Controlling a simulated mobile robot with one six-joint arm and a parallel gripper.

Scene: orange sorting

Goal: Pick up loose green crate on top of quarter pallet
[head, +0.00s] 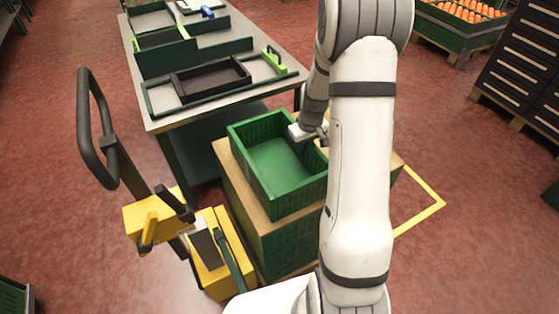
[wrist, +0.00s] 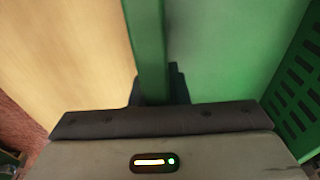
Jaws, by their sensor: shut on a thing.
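The loose green crate (head: 281,163) is empty and stands on the wooden top of the quarter pallet stack (head: 250,184) in the head view. My gripper (head: 316,134) is at the crate's far right rim, partly hidden behind my arm. In the wrist view my gripper (wrist: 160,90) is shut on the green crate's rim (wrist: 149,45), with dark fingers on both sides of the wall. The crate's inside and a slotted side wall (wrist: 298,85) show at the right. The pale wooden top (wrist: 75,60) shows at the left. The crate's right side is partly hidden by my arm.
A workbench (head: 215,80) with green and black trays stands behind the pallet. A yellow pallet truck (head: 205,250) with a dark handle is at the left. Red floor is open at right.

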